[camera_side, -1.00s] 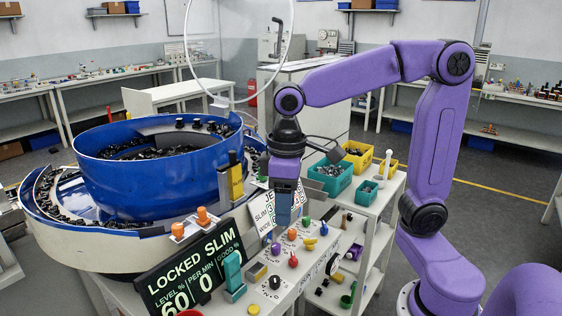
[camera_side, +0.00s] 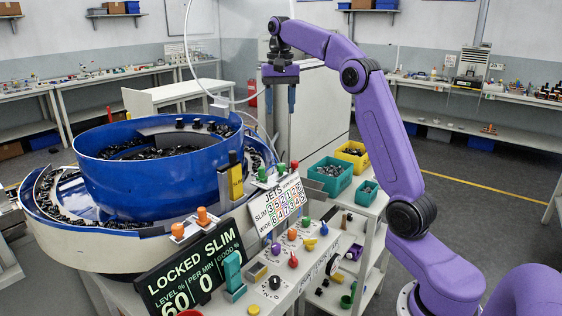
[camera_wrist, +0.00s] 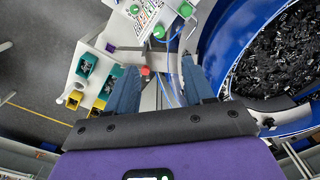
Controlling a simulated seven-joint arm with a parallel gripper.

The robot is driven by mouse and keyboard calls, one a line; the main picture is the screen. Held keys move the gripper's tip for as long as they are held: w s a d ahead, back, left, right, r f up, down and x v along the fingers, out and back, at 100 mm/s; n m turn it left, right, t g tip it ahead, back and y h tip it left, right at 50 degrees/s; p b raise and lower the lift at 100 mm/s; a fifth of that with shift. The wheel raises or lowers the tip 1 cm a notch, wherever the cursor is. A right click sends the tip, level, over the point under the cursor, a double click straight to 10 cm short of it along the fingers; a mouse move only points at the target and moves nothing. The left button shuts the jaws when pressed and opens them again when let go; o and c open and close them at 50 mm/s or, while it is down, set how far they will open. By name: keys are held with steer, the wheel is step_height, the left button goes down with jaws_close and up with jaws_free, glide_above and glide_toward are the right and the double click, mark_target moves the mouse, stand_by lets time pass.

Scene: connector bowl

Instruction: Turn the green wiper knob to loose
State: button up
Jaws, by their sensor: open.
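Two green knobs stand in a row behind the jets card: one green knob (camera_side: 262,174) at the left and another green knob (camera_side: 282,169) beside it. They also show near the top of the wrist view as a green knob (camera_wrist: 185,9) and a second green knob (camera_wrist: 158,31). I cannot tell which one is the wiper knob, nor read its setting. My gripper (camera_side: 280,108) points down, well above these knobs, open and empty. In the wrist view its blue fingers (camera_wrist: 158,66) are spread wide apart, with nothing between them in contact.
The blue bowl (camera_side: 150,185) stands left, with orange knobs (camera_side: 202,215) in front. A sign (camera_side: 190,272) reads LOCKED SLIM. The jets card (camera_side: 278,205) stands behind several coloured panel knobs. Teal bins (camera_side: 330,178) stand right.

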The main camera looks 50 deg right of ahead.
mark_target(281, 164)
step_height(281, 164, down, 17)
steer(key=shift+d+f, duration=0.15)
stand_by(0.7)
jaws_close()
